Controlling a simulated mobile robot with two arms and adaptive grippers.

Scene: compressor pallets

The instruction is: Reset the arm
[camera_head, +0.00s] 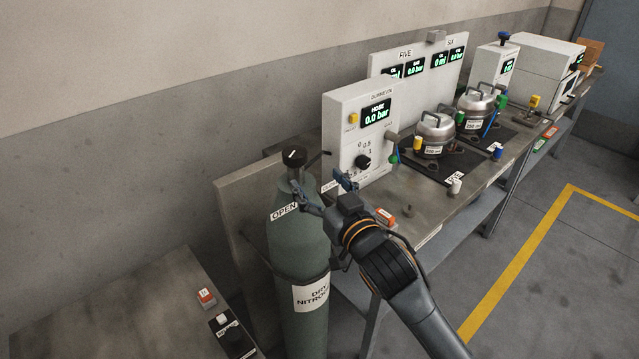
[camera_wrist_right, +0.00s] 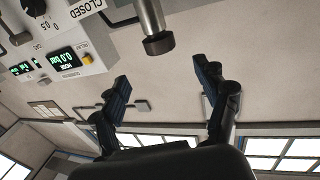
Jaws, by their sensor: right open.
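My right gripper (camera_head: 322,187) is open and empty in the head view, its two fingers spread. It is at the upper right side of the green gas cylinder (camera_head: 300,245), just below the level of the black valve knob (camera_head: 293,156). I cannot tell whether a finger touches the cylinder. In the right wrist view the open fingers (camera_wrist_right: 164,88) have a clear gap between them. My left gripper is in neither view.
The white hose panel (camera_head: 341,124) reads 0.0 bar and stands behind the gripper. Two silver compressors (camera_head: 436,128) (camera_head: 476,101) stand on the bench to the right. A metal cylindrical part (camera_wrist_right: 152,22) hangs into the wrist view. Floor (camera_head: 560,270) is clear at right.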

